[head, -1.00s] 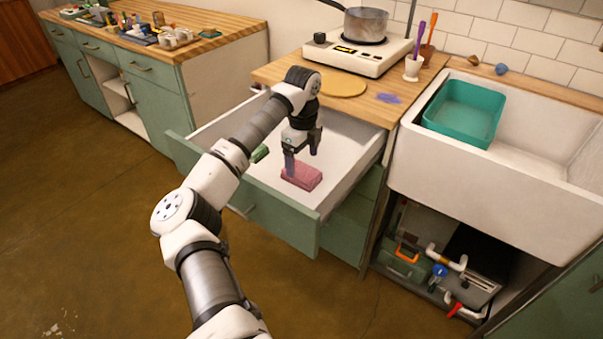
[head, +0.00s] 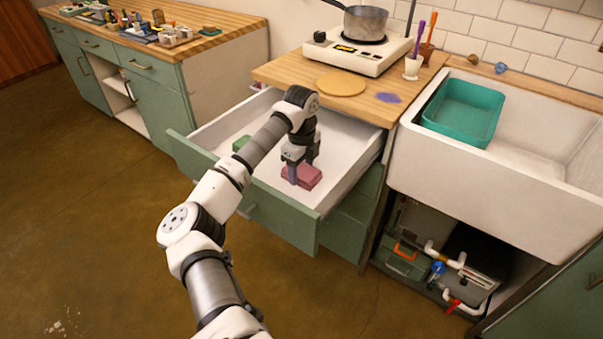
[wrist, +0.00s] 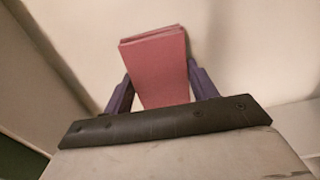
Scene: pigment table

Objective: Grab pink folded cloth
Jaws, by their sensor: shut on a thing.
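The pink folded cloth (head: 307,176) lies in the open drawer, near its front right part. In the wrist view the cloth (wrist: 157,65) sits between the two purple fingers of my gripper (wrist: 160,92), one on each side. My gripper (head: 302,175) points down into the drawer and is shut on the cloth. I cannot tell from these views whether the cloth is clear of the drawer floor.
The drawer (head: 222,133) has raised walls around the cloth. A green folded thing (head: 241,143) lies to the left in it. Above is a wooden counter with a hot plate (head: 358,52) and a pot (head: 366,22). A sink with a teal basin (head: 463,110) stands to the right.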

